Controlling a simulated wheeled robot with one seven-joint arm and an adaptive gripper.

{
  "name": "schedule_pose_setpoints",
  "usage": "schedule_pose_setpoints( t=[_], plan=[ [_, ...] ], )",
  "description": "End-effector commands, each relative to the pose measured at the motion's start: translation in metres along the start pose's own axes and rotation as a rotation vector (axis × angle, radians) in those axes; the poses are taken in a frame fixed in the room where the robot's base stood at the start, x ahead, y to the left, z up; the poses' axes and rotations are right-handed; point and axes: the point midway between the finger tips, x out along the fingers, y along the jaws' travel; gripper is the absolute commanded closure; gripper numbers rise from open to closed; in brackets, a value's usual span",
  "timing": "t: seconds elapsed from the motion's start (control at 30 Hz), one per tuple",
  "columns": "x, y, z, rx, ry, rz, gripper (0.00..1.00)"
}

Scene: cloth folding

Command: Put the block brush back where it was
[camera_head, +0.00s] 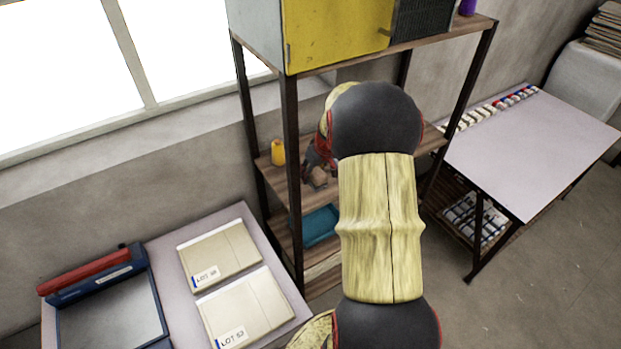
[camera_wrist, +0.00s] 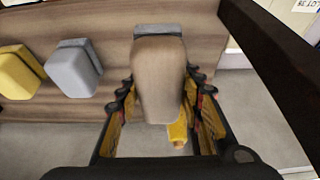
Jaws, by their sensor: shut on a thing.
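The block brush (camera_wrist: 158,80) has a tan, rounded wooden body with a grey strip at its far end. In the wrist view my gripper (camera_wrist: 160,115) is shut on it, one finger on each side. The brush's far end overlaps the wooden shelf board (camera_wrist: 105,45); I cannot tell whether it touches the board. In the head view my gripper (camera_head: 321,160) is inside the shelf unit, above a shelf, with the brown brush (camera_head: 318,178) below it. My arm hides part of the unit.
A yellow block (camera_wrist: 20,72) and a grey block (camera_wrist: 73,68) sit left of the brush. A dark post (camera_wrist: 275,65) stands close on the right. A yellow bottle (camera_head: 278,152) is on the shelf, and a teal tray (camera_head: 316,226) is lower down.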

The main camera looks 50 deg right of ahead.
Motion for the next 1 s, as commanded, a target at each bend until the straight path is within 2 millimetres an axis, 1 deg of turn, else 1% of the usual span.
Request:
schedule_pose_setpoints(
  t=[0.03,0.1,0.37,0.5,0.6,0.97,1.0],
  plan=[
    [0.008,0.001,-0.003,0.000,-0.001,0.000,0.83],
    [0.016,0.003,-0.006,-0.001,0.001,0.001,0.83],
    [0.032,0.006,-0.010,-0.001,0.002,0.000,0.83],
    [0.050,0.005,-0.002,0.000,-0.002,-0.001,0.83],
    [0.058,0.006,0.001,0.000,0.002,0.001,0.83],
    [0.062,0.006,0.003,-0.001,0.002,0.002,0.83],
    [0.062,0.006,0.003,-0.001,0.002,0.001,0.62]
  ],
)
